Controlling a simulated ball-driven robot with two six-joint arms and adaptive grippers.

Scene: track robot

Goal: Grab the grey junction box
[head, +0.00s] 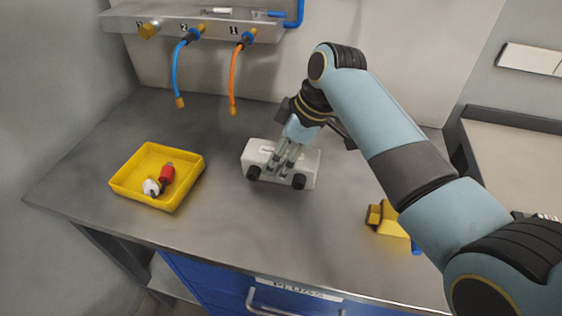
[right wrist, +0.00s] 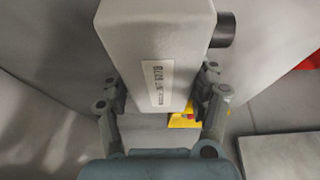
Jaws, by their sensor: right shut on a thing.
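The grey junction box (head: 307,170) is a pale grey block with dark round fittings on its front, in the middle of the workbench in the head view. My right gripper (head: 284,163) comes down on it from above and is shut on it. In the right wrist view the box (right wrist: 157,50) fills the upper middle, with a white label on its face and a dark fitting at its right. The fingers of my right gripper (right wrist: 160,95) press on both sides of it. I cannot tell if the box touches the bench. My left gripper is not in view.
A yellow tray (head: 127,184) with a red and a white part stands left on the bench (head: 225,215). A yellow object (head: 388,222) sits at the right, partly behind my arm. Blue (head: 175,75) and orange (head: 236,75) hoses hang from a rail (head: 215,28) at the back.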

